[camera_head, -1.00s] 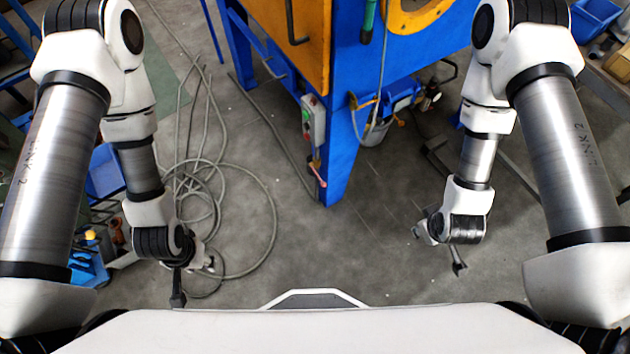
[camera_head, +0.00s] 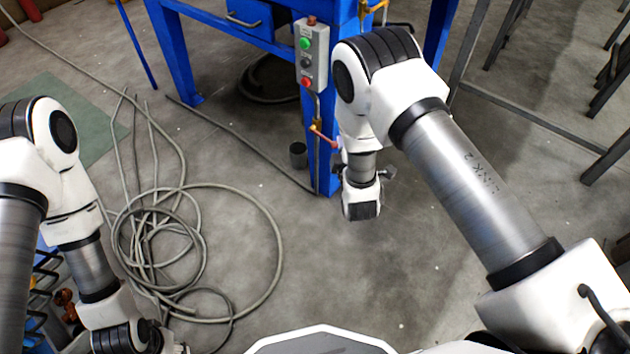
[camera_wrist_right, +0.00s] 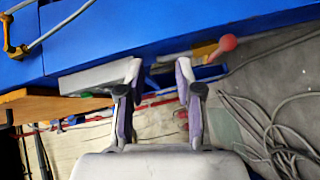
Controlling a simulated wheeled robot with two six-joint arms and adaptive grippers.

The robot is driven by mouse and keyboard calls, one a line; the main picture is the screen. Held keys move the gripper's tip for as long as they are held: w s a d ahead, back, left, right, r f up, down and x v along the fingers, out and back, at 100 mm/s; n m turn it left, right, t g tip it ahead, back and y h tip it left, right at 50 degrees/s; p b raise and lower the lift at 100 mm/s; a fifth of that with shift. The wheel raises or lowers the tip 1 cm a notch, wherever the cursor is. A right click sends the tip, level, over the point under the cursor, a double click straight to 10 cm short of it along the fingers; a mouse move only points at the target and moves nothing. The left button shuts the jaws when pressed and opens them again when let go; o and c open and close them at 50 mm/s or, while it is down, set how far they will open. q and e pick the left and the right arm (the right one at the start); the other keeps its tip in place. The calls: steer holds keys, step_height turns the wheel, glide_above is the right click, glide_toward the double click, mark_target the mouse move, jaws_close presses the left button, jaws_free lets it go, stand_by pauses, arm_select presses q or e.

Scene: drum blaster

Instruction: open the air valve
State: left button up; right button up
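The air valve (camera_head: 323,136) is a small brass fitting with a pinkish-red lever on the blue cabinet's front leg, below the control box. In the right wrist view its red knob (camera_wrist_right: 228,43) shows beside the brass body, right of the fingers. My right gripper (camera_wrist_right: 158,77) is open, with nothing between its fingers, and is apart from the knob. In the head view the right wrist is just right of the valve, hiding most of that gripper. My left wrist (camera_head: 118,338) is at the bottom left edge; its fingers are not clearly visible.
A grey control box (camera_head: 312,56) with green and red buttons is fixed above the valve. The blue leg (camera_head: 319,172) stands close to my right wrist. A coiled grey hose (camera_head: 205,250) lies on the floor to the left. The floor in front is clear.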

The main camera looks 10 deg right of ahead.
steer(key=b, duration=0.7)
glide_toward(329, 141)
steer(key=w+f, duration=0.1)
steer(key=w, duration=0.2)
steer(key=shift+y, duration=0.3)
steer(key=w+b, duration=0.1)
steer(key=w, duration=0.1)
steer(key=w+d+b, duration=0.1)
steer(key=w, duration=0.1)
steer(key=w+b, duration=0.1)
steer(key=w, duration=0.2)
steer(key=shift+d+f, duration=0.25)
arm_select(q)
step_height(329, 141, down, 14)
steer(key=shift+a+r, duration=0.15)
steer(key=shift+a, duration=0.25)
arm_select(e)
jaws_close()
